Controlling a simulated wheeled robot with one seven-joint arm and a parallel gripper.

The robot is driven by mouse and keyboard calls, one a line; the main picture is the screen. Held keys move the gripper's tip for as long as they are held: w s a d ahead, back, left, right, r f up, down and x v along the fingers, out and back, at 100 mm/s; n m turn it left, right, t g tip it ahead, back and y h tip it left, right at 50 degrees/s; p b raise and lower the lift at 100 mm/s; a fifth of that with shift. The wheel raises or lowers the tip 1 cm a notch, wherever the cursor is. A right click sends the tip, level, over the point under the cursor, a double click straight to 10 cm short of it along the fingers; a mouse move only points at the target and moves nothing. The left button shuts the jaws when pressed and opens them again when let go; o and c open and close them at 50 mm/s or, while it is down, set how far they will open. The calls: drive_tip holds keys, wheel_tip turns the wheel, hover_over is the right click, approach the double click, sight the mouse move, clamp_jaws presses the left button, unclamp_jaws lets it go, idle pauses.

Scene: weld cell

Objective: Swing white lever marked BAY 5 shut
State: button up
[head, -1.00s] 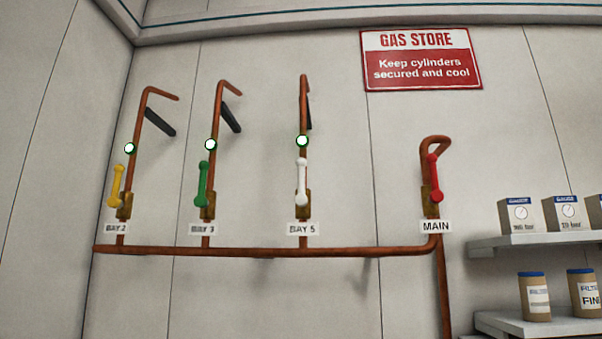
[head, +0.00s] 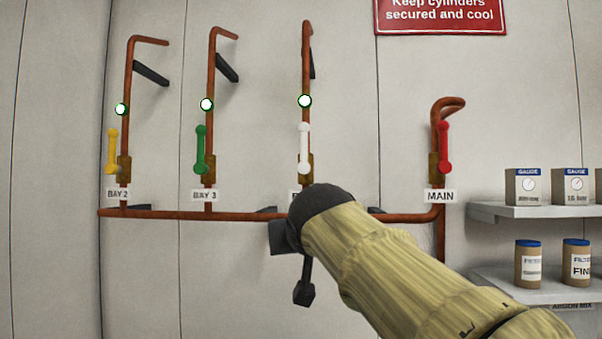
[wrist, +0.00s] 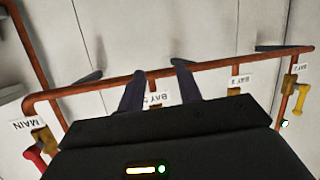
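The white lever (head: 304,147) stands upright along the third copper pipe, its lower end at a brass valve body (head: 305,178). In the head view, the label below it is mostly hidden by my arm. In the wrist view, the BAY 5 label (wrist: 156,99) shows between my fingers, while the white lever is hidden behind my gripper's body. My gripper (wrist: 160,70) is open and empty, its two dark fingers apart near the horizontal pipe. In the head view, part of it shows below the lever, apart from it.
A yellow lever (head: 112,150) at BAY 2 and a green lever (head: 201,150) at BAY 3 stand to the left. A red lever (head: 444,147) at MAIN stands to the right. The horizontal copper pipe (head: 165,215) runs below them. Shelves (head: 535,211) with boxes and jars are at the right.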

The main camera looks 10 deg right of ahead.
sight(304, 137)
drive_tip(key=s+r+t+p, duration=0.1)
drive_tip(key=s+r, duration=0.2)
drive_tip(key=r, duration=0.7)
drive_tip(key=s+r+m+t+h+p, duration=0.1)
drive_tip(key=s+r, duration=0.3)
drive_tip(key=r, duration=0.5)
drive_tip(key=shift+d+r+t, duration=0.35)
drive_tip(key=shift+d+t, duration=0.1)
drive_tip(key=shift+t, duration=0.25)
drive_tip(key=shift+w+p, duration=0.1)
drive_tip(key=shift+p, duration=0.2)
drive_tip(key=w+p, duration=0.3)
drive_tip(key=w, duration=0.2)
drive_tip(key=w+d+p, duration=0.1)
drive_tip(key=w+p, duration=0.2)
drive_tip(key=w, duration=0.3)
drive_tip(key=w+d+p, duration=0.1)
drive_tip(key=w+p, duration=0.2)
drive_tip(key=w, duration=0.3)
drive_tip(key=shift+w, duration=0.15)
clamp_jaws()
